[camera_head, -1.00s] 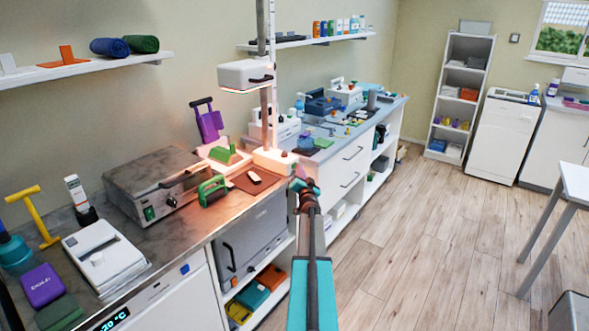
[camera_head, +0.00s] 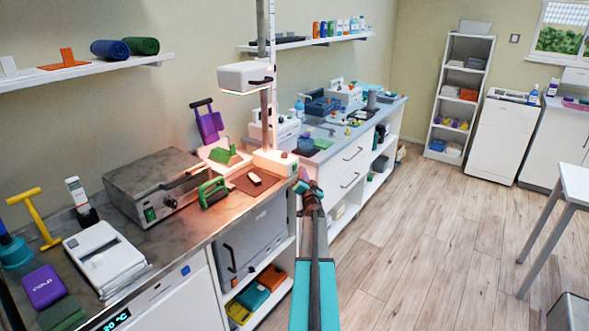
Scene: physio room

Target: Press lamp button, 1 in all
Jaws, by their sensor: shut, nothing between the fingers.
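The lamp has a white head (camera_head: 245,76) on an upright post, with a warm glow on the counter below it. Its pale base (camera_head: 270,163) stands near the front edge of the counter. A small dark reddish knob on the base, which looks like the lamp button (camera_head: 284,156), shows on top at its right side. My gripper (camera_head: 299,180) is at the far end of my arm, just right of and in front of the base in the picture. It is shut and empty. A gap to the base is hard to judge from this view.
A grey metal box (camera_head: 155,185) stands further left. A purple device (camera_head: 208,122) is behind. The counter beyond holds many small items. The floor (camera_head: 420,230) at right is clear.

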